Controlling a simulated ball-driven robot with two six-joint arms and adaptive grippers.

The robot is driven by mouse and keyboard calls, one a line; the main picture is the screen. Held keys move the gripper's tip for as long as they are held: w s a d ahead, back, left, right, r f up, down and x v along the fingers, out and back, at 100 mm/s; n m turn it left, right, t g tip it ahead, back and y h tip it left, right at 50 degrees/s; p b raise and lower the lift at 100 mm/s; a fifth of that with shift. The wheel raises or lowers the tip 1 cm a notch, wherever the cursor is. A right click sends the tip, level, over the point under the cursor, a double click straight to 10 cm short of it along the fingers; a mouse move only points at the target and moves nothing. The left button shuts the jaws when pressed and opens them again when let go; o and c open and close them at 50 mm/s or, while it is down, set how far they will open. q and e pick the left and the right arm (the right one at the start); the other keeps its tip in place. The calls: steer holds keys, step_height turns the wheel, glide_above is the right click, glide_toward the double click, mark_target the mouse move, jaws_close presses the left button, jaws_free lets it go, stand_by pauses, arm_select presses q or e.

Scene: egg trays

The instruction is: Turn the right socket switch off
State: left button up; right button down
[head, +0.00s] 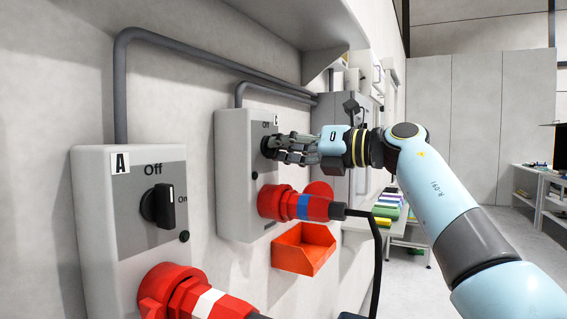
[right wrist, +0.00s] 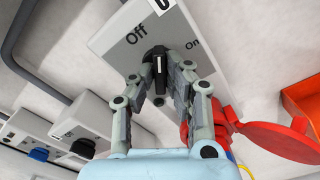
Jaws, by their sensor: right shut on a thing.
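The right socket box (head: 233,190) is a grey wall unit with an "Off" label near its top. Its black rotary switch (right wrist: 156,55) sits between my right fingers in the right wrist view, below the "Off" label and left of the "On" label. My right gripper (head: 279,148) is shut on this switch; it also shows in the right wrist view (right wrist: 160,78). The fingers partly hide the switch, so its exact setting is hard to tell. The left socket box (head: 90,215), marked A, has a black switch (head: 160,206) with its handle upright. My left gripper is not in view.
A red plug (head: 305,206) with a blue band is in the right socket, below my gripper, its black cable hanging down. A red plug with a white band (head: 205,302) is in the left socket. An orange bin (head: 303,250) hangs on the wall. Grey conduits run above.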

steer(key=n+b, duration=0.4)
steer(key=shift+f, duration=0.35)
steer(key=shift+r+n+b, duration=0.15)
steer(key=shift+n+b, duration=1.25)
steer(key=shift+n, duration=0.1)
steer(key=c, duration=1.4)
jaws_free()
steer(key=shift+r, duration=0.1)
steer(key=shift+o, duration=0.2)
steer(key=shift+d, duration=0.15)
steer(key=v, duration=1.1)
steer(key=shift+s+d, duration=0.25)
steer(key=shift+d, duration=0.05)
